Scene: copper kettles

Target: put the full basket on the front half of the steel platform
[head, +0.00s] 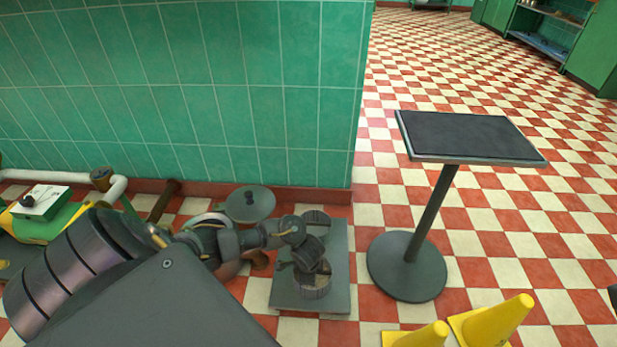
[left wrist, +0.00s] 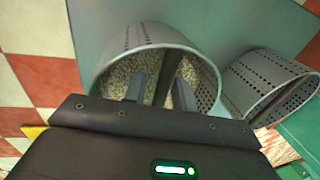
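The full basket (head: 312,288), a round perforated metal basket, stands on the front part of the grey steel platform (head: 341,255). In the left wrist view the basket (left wrist: 208,88) holds pale grains, and a dark bar crosses its mouth. My left gripper (left wrist: 160,92) is over the basket mouth, its two fingers apart on either side of the bar; contact with the bar is not clear. In the head view the gripper (head: 312,267) partly hides the basket. A second perforated basket (head: 318,216) stands on the back part of the platform.
A round grey lid-like disc (head: 250,204) is left of the platform by the green tiled wall (head: 270,95). A pedestal table (head: 470,137) stands to the right. Yellow cones (head: 495,322) are at the front right. Checkered floor beyond the table is clear.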

